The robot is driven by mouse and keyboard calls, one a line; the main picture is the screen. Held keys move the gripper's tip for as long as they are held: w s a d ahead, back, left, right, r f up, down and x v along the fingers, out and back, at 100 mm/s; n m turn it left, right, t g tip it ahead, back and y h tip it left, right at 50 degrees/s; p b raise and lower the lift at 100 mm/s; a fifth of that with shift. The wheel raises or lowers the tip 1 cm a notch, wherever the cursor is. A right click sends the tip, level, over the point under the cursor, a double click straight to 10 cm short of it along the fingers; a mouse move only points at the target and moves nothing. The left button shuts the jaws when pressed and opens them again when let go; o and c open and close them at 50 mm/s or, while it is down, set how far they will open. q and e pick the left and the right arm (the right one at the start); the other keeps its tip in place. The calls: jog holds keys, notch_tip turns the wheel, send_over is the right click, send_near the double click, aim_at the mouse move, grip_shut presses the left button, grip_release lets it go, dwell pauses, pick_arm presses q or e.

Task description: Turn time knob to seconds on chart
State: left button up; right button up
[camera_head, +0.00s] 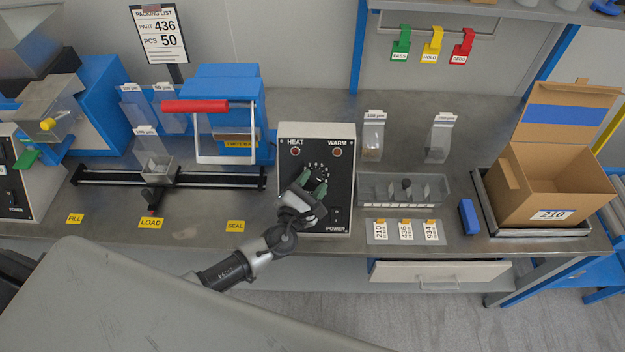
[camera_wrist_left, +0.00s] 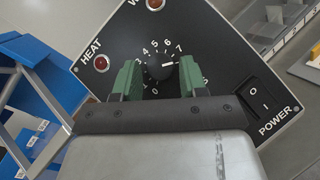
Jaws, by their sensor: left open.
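The black time knob (camera_head: 320,173) sits on the dark front panel of the heat sealer control box (camera_head: 315,131), inside a ring of white numbers. In the left wrist view the knob (camera_wrist_left: 160,68) has a white mark on its right side, toward the 7 side of the dial. My left gripper (camera_wrist_left: 160,79) is open, its green fingers on either side of the knob; I cannot tell whether they touch it. The packing list (camera_head: 159,35) reads part 436, pcs 50. Cards (camera_head: 404,230) marked 210, 436 and 934 lie right of the box; their small print is unreadable.
The power switch (camera_wrist_left: 264,98) is at the panel's lower right. The blue sealer (camera_head: 222,84) with a red handle (camera_head: 195,106) stands left of the box. A clear divided bin (camera_head: 372,190) and a cardboard box (camera_head: 555,180) stand to the right.

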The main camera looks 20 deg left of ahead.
pick_arm(q)
jog(key=shift+w, duration=0.25)
